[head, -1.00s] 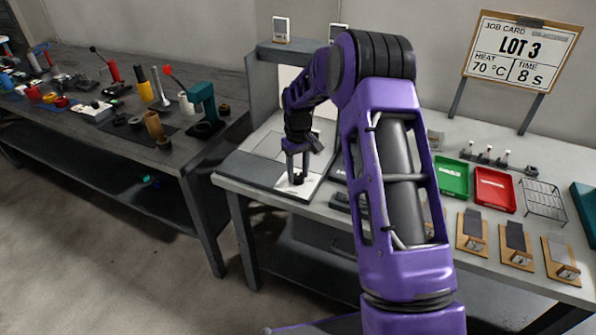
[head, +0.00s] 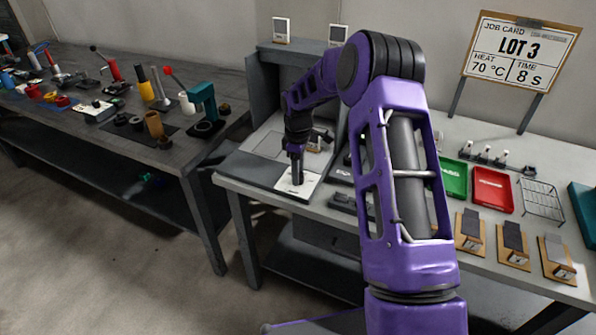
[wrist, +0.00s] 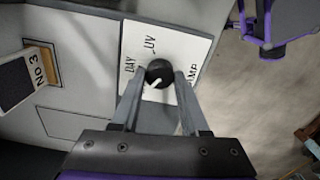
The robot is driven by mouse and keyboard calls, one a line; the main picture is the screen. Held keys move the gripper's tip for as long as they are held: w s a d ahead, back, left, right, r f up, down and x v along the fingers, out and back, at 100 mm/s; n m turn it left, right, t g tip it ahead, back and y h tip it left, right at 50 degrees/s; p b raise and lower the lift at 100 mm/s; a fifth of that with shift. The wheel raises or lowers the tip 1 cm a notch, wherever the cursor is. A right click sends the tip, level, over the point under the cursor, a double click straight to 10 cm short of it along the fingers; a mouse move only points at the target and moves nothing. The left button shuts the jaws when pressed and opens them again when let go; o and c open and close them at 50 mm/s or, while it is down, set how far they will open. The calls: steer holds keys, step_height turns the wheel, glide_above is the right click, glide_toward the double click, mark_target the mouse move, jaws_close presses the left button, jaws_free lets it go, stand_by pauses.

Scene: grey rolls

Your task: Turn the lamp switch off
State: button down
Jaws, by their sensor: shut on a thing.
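The lamp switch is a round black knob (wrist: 158,68) with a white pointer line, on a white plate (wrist: 187,48) in the wrist view. The plate reads DAY, UV and, partly covered, LAMP. The pointer line slants towards the lower left of that view, between the fingers. My gripper (wrist: 160,79) has a finger on each side of the knob and is shut on it. In the head view my gripper (head: 297,178) points down onto the white plate (head: 304,189) at the bench's left front; the knob is hidden there.
A wooden block marked NO 3 (wrist: 42,66) lies left of the plate in the wrist view. In the head view, a green tray (head: 451,177), a red tray (head: 492,190) and a wire rack (head: 541,199) stand to the right. A job card (head: 522,55) stands behind.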

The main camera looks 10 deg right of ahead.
steer(key=shift+n, duration=0.3)
steer(key=shift+c, duration=2)
jaws_free()
step_height(320, 180, up, 18)
steer(key=p, duration=0.1)
steer(key=shift+f, duration=0.25)
